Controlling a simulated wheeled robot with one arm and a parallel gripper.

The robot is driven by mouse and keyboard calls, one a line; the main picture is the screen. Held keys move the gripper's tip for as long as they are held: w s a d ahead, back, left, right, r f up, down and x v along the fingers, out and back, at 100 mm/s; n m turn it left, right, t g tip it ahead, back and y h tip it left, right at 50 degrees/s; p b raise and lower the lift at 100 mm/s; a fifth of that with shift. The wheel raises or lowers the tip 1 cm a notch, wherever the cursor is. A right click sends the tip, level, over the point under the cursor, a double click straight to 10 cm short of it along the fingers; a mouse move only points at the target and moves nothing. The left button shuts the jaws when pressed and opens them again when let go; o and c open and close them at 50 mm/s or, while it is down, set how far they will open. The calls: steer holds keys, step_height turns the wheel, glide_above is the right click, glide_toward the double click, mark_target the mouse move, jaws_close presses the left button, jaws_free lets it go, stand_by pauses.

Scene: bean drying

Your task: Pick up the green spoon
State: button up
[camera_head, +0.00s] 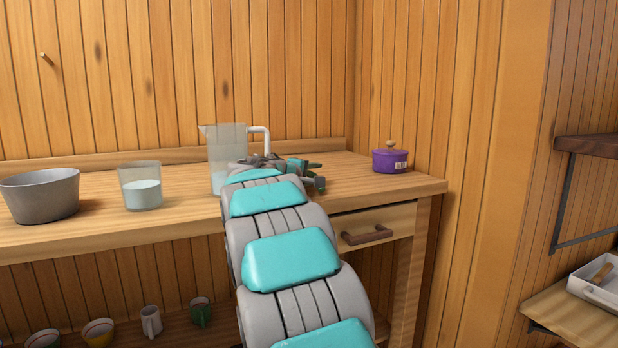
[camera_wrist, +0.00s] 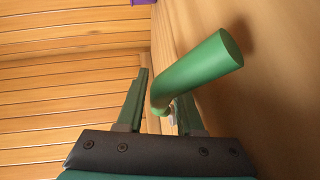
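The green spoon (camera_wrist: 205,68) shows in the wrist view as a thick, round, bent green handle. Its near end points up and right, close to the camera, and its lower part bends down between the fingers of my gripper (camera_wrist: 163,88). The fingers are apart, with the handle overlapping the right finger; I see no clear grip on it. In the head view my gripper (camera_head: 312,173) is low over the table's right part, beside the glass pitcher. I cannot make out the spoon there, as my arm and gripper cover that spot.
The wooden table (camera_head: 345,190) also carries a grey bowl (camera_head: 40,196), a glass of white liquid (camera_head: 140,190), the pitcher (camera_head: 228,145) and a purple pot (camera_head: 390,160). Several cups stand on the shelf below. The tabletop between gripper and pot is clear. Wooden walls close the back and right.

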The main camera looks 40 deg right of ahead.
steer(key=shift+c, duration=0.3)
jaws_close()
stand_by(0.3)
steer(key=shift+r, duration=1.55)
steer(key=shift+s+a+r, duration=0.1)
steer(key=shift+a+r, duration=0.1)
steer(key=shift+r, duration=0.05)
steer(key=s+a+r+b, duration=0.1)
steer(key=s+a+b, duration=0.1)
steer(key=s+a, duration=0.9)
steer(key=shift+r, duration=0.15)
steer(key=shift+s, duration=0.1)
